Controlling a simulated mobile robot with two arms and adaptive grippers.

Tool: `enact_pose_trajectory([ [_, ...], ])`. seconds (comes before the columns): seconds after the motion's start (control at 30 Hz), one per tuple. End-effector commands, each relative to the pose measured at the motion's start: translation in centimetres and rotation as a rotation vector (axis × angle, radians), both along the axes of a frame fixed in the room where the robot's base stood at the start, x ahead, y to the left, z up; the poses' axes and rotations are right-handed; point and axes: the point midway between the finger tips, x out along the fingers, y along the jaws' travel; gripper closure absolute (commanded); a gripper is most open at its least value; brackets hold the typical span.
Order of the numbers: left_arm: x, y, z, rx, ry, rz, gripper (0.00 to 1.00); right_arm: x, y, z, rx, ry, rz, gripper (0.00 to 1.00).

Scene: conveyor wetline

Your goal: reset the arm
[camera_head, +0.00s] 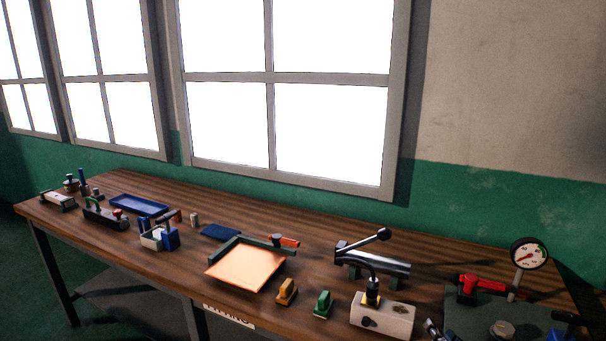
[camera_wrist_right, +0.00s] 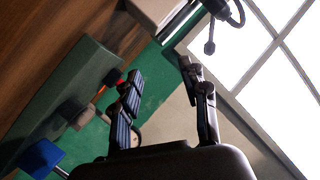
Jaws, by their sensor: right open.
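My right gripper (camera_head: 436,331) shows only in part at the bottom edge of the head view, just right of the white box. In the right wrist view my right gripper (camera_wrist_right: 160,78) has its two dark fingers spread apart, with nothing between them. The fingers stand near the bench's tools, and the distance to the bench is hard to tell. My left gripper is not in the head view.
A wooden bench (camera_head: 180,262) carries a white box (camera_head: 383,315), a lever-topped metal cylinder (camera_head: 375,263), a red clamp (camera_head: 480,284), a dial gauge (camera_head: 529,253), an orange-topped tray (camera_head: 246,266) and a blue tray (camera_head: 140,205). Windows stand behind.

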Motion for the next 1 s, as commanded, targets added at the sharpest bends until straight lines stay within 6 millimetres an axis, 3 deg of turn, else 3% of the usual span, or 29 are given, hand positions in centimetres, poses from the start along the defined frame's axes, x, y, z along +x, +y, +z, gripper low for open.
enact_pose_trajectory([
  [0.03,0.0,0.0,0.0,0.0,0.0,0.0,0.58,-2.7,1.8,-2.7,-0.073,0.105,0.053,0.56],
  [0.1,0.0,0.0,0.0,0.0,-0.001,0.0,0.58,-6.5,3.8,-5.9,-0.17,0.245,0.124,0.56],
  [0.2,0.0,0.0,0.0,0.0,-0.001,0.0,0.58,-11.7,5.8,-9.2,-0.281,0.415,0.216,0.56],
  [0.4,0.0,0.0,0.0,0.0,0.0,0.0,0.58,-19.8,7.7,-12.5,-0.417,0.642,0.345,0.56],
  [0.6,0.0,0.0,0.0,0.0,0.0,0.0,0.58,-26.0,8.6,-13.7,-0.5,0.803,0.442,0.56],
  [0.8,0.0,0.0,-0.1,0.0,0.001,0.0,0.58,-31.2,9.0,-14.4,-0.557,0.934,0.523,0.56],
  [1.0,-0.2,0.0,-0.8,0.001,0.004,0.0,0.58,-29.8,9.1,-19.6,-0.551,0.946,0.525,0.56],
])
